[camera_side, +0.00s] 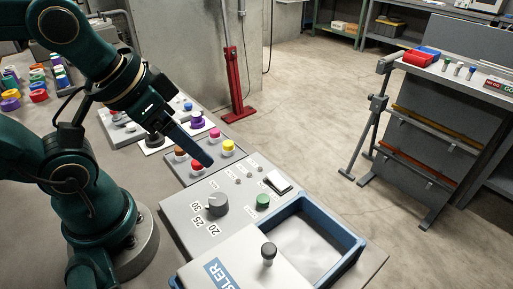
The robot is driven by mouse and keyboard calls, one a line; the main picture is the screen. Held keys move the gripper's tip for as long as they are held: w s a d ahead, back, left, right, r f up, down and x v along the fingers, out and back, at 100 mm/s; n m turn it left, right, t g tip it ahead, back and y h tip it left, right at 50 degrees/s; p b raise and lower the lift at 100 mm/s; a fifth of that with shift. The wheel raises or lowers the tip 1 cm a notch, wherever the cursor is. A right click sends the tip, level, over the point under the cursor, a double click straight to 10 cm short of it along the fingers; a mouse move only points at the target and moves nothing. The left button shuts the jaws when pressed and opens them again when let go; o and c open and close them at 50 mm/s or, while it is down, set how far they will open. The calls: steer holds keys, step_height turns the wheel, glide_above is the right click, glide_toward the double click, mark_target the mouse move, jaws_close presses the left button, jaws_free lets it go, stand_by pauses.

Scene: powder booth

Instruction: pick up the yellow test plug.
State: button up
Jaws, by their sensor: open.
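The yellow test plug (228,146) stands upright in a grey panel with other coloured plugs. My gripper (208,162) reaches down from the upper left, with its grey fingers just left of the yellow plug and apart from it, as far as this view shows. The fingers overlap each other here, so the gap between them is not clearly visible. They pass over or behind the nearby red plug (197,167); I cannot tell the exact height. The jaws are open and nothing shows in them.
A pink-red plug (215,134) stands close behind the yellow one, and an orange-brown plug (180,154) is to its left. A purple piece (197,121) is farther back. In front are a grey dial (217,204), a green button (263,201) and a blue-rimmed tray (351,243).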

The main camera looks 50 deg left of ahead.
steer(key=n+g+y, duration=0.2)
steer(key=n+y, duration=0.1)
steer(key=n, duration=0.5)
glide_above(228, 143)
steer(key=s+d, duration=0.2)
steer(key=f, duration=0.8)
steer(key=shift+w+a+f, duration=0.15)
steer(key=shift+w+a, duration=0.05)
steer(key=shift+w, duration=0.05)
steer(key=shift+a+f, duration=0.2)
steer(key=shift+f, duration=0.35)
steer(key=shift+x, duration=2.1)
